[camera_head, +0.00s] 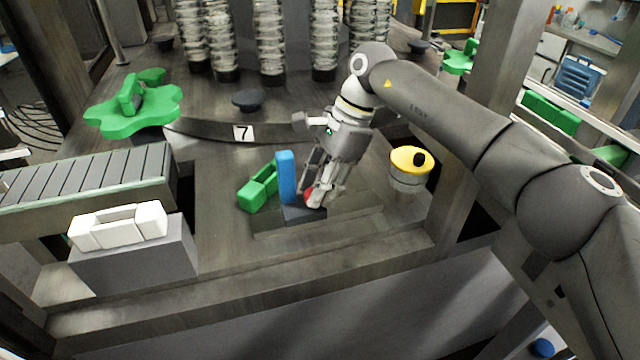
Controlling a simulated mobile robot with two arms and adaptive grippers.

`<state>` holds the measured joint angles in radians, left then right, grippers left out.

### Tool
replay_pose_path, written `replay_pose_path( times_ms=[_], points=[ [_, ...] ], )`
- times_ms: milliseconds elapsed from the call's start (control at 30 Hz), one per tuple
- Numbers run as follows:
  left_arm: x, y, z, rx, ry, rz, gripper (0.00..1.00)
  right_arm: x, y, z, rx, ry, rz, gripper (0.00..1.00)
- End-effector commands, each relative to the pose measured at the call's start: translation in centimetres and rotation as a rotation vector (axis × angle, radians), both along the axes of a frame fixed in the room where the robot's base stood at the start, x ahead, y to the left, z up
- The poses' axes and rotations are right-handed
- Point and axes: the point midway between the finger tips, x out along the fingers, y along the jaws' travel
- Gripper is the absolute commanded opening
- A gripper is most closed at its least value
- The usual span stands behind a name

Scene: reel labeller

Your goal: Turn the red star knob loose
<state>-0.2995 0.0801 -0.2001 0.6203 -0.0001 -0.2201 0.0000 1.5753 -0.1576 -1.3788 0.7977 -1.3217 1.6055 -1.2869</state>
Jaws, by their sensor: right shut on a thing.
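The red star knob (311,194) shows only as a small red patch low on the machine bed, beside a blue upright block (287,177). My right gripper (316,198) comes down over it from above and is shut on it. The fingers hide most of the knob, so its turn angle cannot be seen. My left gripper is not in the view.
A green handle piece (258,188) lies just left of the blue block. A white handle (118,226) on a grey block, a roller conveyor (90,180) and a green star wheel (133,108) are at left.

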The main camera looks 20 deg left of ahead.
Motion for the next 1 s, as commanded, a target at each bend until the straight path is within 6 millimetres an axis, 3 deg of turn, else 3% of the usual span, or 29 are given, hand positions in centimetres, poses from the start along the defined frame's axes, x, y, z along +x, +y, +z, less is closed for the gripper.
replay_pose_path(
  times_ms=[200,233,400,767,1000],
  points=[
    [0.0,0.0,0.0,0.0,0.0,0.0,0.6,0.1,0.0,0.1,0.001,-0.002,-0.002,0.06],
    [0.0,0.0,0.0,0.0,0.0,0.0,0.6,0.1,0.0,0.1,0.001,-0.002,-0.002,0.32],
    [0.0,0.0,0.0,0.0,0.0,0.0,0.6,0.0,0.0,0.1,0.0,-0.002,-0.002,0.51],
    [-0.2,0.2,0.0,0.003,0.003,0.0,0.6,0.1,-0.1,0.4,0.0,-0.001,-0.003,0.51],
    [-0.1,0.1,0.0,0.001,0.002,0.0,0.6,1.2,-1.2,4.2,0.001,-0.004,-0.005,0.51]
  ],
)
